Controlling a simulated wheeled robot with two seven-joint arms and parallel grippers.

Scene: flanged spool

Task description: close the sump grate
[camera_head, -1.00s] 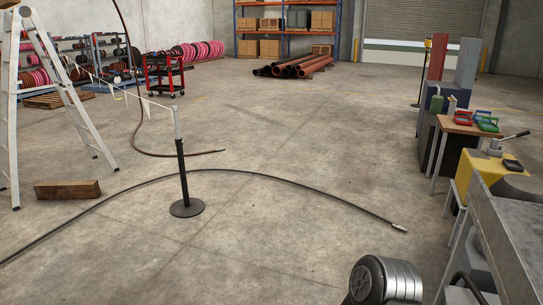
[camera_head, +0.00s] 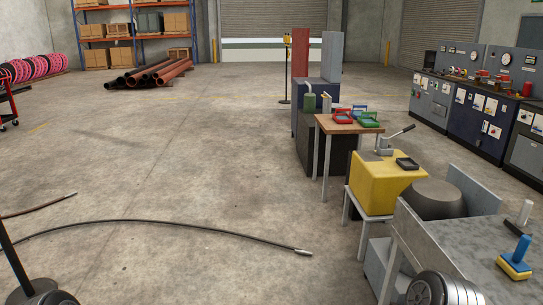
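I see no sump grate in the head view. No fingertips of my left or right gripper show. Rounded, dark and silver ribbed parts show at the bottom edge, left and right; they look like parts of my own arms, and no gripper can be made out on them.
A black hose (camera_head: 190,226) curves across the concrete floor. A post with a round base (camera_head: 38,290) stands at lower left. On the right are a wooden table (camera_head: 345,126), a yellow block (camera_head: 385,182) and a grey bench (camera_head: 455,240).

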